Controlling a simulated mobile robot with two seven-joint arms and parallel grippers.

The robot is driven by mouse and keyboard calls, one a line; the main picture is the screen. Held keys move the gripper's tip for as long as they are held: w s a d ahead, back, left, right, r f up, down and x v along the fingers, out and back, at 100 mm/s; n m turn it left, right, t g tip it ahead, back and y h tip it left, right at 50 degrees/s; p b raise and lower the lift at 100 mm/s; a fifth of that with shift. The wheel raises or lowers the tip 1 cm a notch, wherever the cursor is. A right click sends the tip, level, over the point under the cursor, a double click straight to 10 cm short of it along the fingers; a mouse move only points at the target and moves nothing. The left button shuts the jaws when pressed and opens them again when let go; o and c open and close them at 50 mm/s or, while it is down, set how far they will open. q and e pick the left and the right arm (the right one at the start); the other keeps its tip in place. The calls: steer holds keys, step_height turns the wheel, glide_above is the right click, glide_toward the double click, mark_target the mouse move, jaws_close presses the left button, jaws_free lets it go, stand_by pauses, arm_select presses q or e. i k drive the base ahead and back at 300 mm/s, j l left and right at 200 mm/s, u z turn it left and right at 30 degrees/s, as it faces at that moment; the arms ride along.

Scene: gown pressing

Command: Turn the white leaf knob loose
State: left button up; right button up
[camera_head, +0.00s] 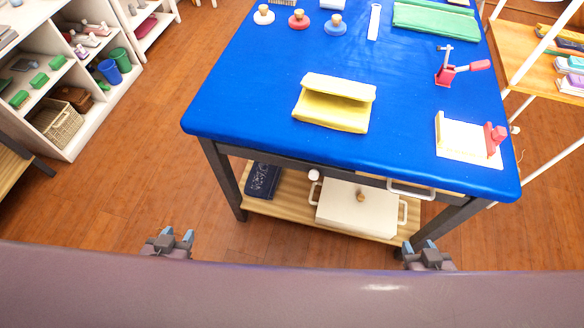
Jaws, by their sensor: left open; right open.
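A small white round knob (314,175) shows under the front edge of the blue-topped table (240,110). A second small white piece (514,129) shows at the table's right edge. I cannot tell which of them is the leaf knob. My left gripper (177,239) is open and empty, low in front of the table's left side, well apart from both knobs. My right gripper (430,248) is open and empty, low in front of the table's right front leg. The lower parts of both grippers are hidden behind my own body.
A folded yellow cloth (335,111), a red clamp-like tool (446,74) and a white board with a red piece (465,137) lie on the table. A white lidded box (345,211) and dark blue cloth (263,181) sit on the lower shelf. Floor at left is clear.

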mark_target(313, 175)
steer(key=l+u, duration=0.4)
steer(key=k+l+u, duration=0.2)
steer(key=u, duration=0.2)
steer(key=k+l+u, duration=0.15)
steer(key=l, duration=0.25)
steer(key=k+l+u, duration=0.15)
steer(key=l, duration=0.25)
steer(key=k+l, duration=0.5)
